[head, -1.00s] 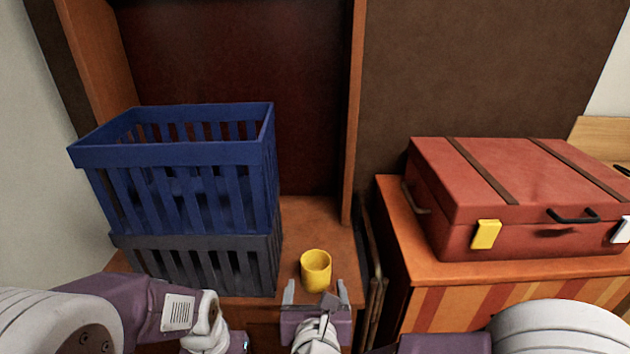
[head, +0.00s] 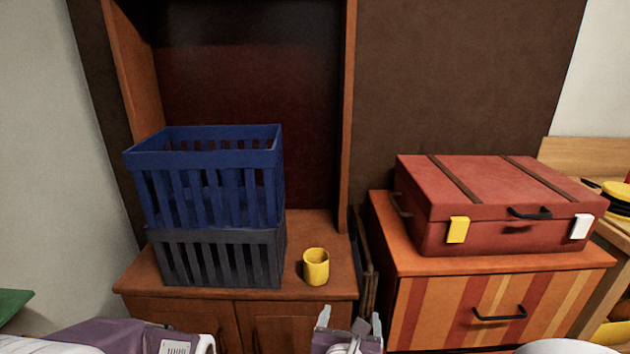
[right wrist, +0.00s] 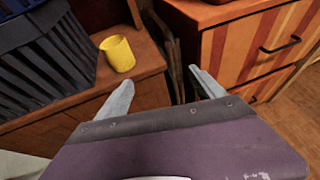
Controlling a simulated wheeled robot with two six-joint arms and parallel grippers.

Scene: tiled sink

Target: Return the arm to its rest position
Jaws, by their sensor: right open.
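My right gripper (head: 348,322) is at the bottom of the head view, in front of the wooden cabinet. Its two fingers are apart with nothing between them, and it also shows in the right wrist view (right wrist: 165,88). A yellow cup (head: 316,267) stands upright on the cabinet top, beyond the gripper and apart from it. The cup also shows in the right wrist view (right wrist: 118,54), above the left finger. Part of my left arm shows at the bottom left of the head view, but its gripper is out of frame.
A blue crate (head: 208,177) is stacked on a dark grey crate (head: 218,257) on the wooden cabinet (head: 190,308). A red suitcase (head: 500,200) lies on a striped drawer unit (head: 460,305) to the right. A narrow gap separates the two pieces of furniture.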

